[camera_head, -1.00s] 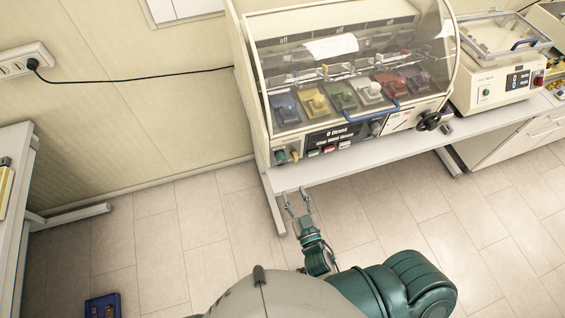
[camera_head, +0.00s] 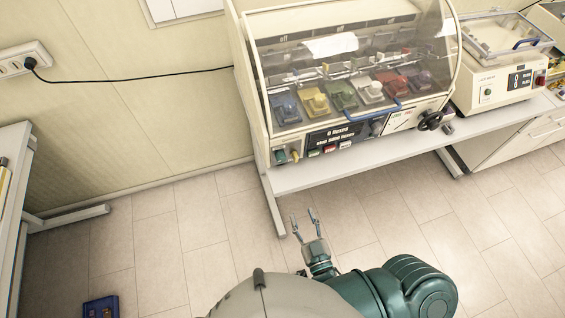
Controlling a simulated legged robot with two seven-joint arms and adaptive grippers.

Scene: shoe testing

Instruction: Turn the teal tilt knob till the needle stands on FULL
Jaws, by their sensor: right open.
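The flexing machine (camera_head: 350,80) with a clear curved cover stands on a white bench. A small teal knob (camera_head: 280,157) sits at the lower left end of its front panel. A pale label with a red mark (camera_head: 400,118) is on the right part of the panel. I cannot make out a needle or the word FULL. My right gripper (camera_head: 303,214) is open and empty, its fingers pointing up the picture, over the floor in front of the bench. It is apart from the machine and below the knob in the picture. My left gripper is not in view.
The bench edge (camera_head: 350,165) and its left leg (camera_head: 272,205) are close to my right gripper. A black handwheel (camera_head: 430,121) sticks out at the machine's right. Another machine (camera_head: 495,85) stands further right. A blue tray (camera_head: 101,307) lies on the floor at lower left.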

